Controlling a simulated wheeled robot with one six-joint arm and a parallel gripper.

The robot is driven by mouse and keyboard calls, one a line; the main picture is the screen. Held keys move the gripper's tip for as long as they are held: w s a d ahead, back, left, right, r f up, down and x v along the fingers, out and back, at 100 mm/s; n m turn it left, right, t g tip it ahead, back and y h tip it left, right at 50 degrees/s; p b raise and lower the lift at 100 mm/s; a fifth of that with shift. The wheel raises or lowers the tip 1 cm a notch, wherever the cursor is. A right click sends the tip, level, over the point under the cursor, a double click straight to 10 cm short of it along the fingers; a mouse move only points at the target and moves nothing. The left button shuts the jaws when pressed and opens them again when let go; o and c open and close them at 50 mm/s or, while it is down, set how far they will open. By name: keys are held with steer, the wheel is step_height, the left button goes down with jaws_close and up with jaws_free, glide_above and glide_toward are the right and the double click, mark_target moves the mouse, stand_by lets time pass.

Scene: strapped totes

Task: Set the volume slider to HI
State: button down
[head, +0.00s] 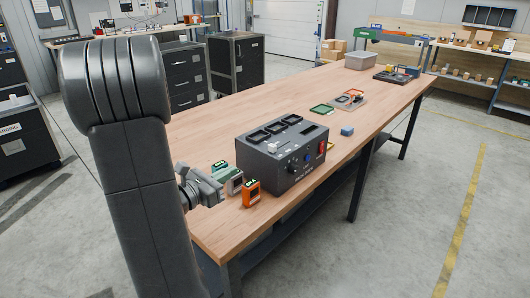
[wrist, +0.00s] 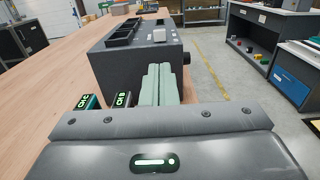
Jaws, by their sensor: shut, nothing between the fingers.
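The dark control box (head: 262,160) stands on the wooden table, with recessed bays on top and a knob (head: 292,168) and red switch (head: 322,147) on its front. A small white block, which looks like the slider's cap (head: 272,147), sits on the box's top near the front left; it also shows in the wrist view (wrist: 158,35). Its HI marking cannot be read. My gripper (head: 218,196) is left of the box in the head view, apart from the cap. Its pale green fingers (wrist: 160,75) are together and empty, pointing toward the box in the wrist view.
Small handheld units stand beside the box near my gripper: an orange one (head: 251,191), a grey one (head: 235,183) and a green-topped one (head: 221,171). A blue block (head: 347,131) lies right of the box. A grey bin (head: 359,61) stands farther back. The table's left-middle is clear.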

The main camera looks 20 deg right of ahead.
mark_target(270, 148)
steer(key=p+x, duration=0.2)
steer(key=x, duration=1.1)
steer(key=shift+w+d+p, duration=0.15)
steer(key=shift+d+p, duration=0.2)
steer(key=shift+p, duration=0.05)
steer(key=shift+w+d, duration=0.1)
steer(key=shift+d, duration=0.05)
steer(key=b+x, duration=0.1)
steer(key=x, duration=0.3)
steer(key=shift+d+b, duration=0.2)
steer(key=shift+b, duration=0.15)
steer(key=shift+a, duration=0.1)
steer(key=shift+w+a, duration=0.1)
